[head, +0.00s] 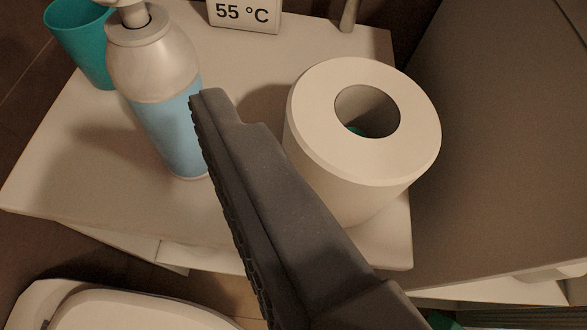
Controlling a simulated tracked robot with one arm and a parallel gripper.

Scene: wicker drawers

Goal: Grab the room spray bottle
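The room spray bottle (163,92) stands upright on a white cabinet top at the upper left. It has a blue lower body, a pale silvery shoulder and a white top cut off by the frame edge. My gripper (207,97) shows as one dark finger reaching up from the lower right. Its ridged pad faces left with nothing against it, so it looks open; the other finger is out of view. The fingertip overlaps the bottle's right edge in the picture. I cannot tell whether they touch.
A toilet paper roll (307,144) stands right of the finger on the cabinet top (62,150). A teal cup (82,45) is behind the bottle at left. A 55 °C display (243,14) stands at the back. A white toilet (110,312) is below left.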

